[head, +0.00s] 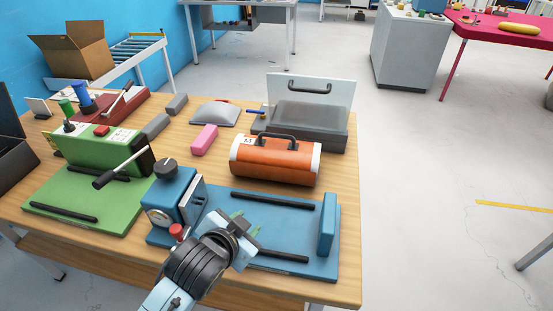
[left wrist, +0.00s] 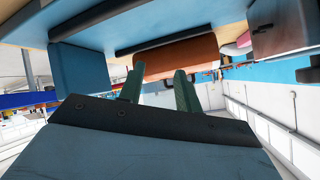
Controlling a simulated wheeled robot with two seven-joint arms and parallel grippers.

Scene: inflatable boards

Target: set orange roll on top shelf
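The orange roll (head: 275,163) is a thick cylinder with a black handle on top and a white label at its left end. It lies on the wooden table behind the blue board. Its orange surface also shows beyond the fingers in the left wrist view (left wrist: 182,54). My left gripper (head: 248,222) is above the blue board, in front of and apart from the roll. Its two green fingers (left wrist: 159,80) are spread with nothing between them. My right gripper is not in view. I cannot make out a top shelf.
The blue board (head: 300,227) carries black bars and a blue block. A green machine (head: 88,195) stands left, a pink block (head: 204,139) and a grey-lidded case (head: 307,122) behind. An open cardboard box (head: 72,52) is back left.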

